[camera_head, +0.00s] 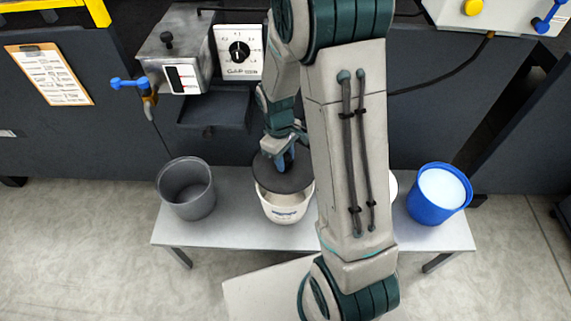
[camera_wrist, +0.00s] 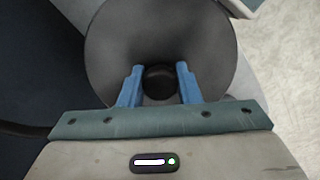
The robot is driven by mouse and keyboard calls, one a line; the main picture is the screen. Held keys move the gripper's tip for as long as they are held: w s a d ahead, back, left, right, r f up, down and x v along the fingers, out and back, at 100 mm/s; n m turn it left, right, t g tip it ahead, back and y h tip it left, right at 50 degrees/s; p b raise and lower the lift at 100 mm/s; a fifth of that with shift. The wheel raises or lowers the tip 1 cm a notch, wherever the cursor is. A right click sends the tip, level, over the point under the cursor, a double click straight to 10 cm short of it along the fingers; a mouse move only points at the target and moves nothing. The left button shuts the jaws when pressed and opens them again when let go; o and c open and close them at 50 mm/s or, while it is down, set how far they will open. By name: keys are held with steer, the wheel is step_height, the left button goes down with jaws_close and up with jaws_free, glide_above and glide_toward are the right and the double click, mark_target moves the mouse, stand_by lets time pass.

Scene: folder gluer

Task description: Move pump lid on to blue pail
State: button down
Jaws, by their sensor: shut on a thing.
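The pump lid (camera_head: 283,177) is a dark grey disc, over the white pail (camera_head: 285,206) at the middle of the bench. It looks tilted, with the pail's inside showing below its front edge; I cannot tell if it touches the rim. In the wrist view the lid (camera_wrist: 160,40) fills the top middle, with a round black knob between the blue fingers. My gripper (camera_head: 285,160) is shut on the lid from above; the fingers also show in the wrist view (camera_wrist: 160,85). The blue pail (camera_head: 438,196), holding white contents, stands open at the bench's right end.
A grey empty pail (camera_head: 187,189) stands at the left of the bench (camera_head: 235,220). Another white pail (camera_head: 392,187) is mostly hidden behind my arm. A machine box with a dial (camera_head: 238,51) and a dark tray (camera_head: 213,112) are behind the bench.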

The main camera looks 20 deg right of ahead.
steer(key=shift+r+p, duration=2.4)
steer(key=shift+r, duration=1.4)
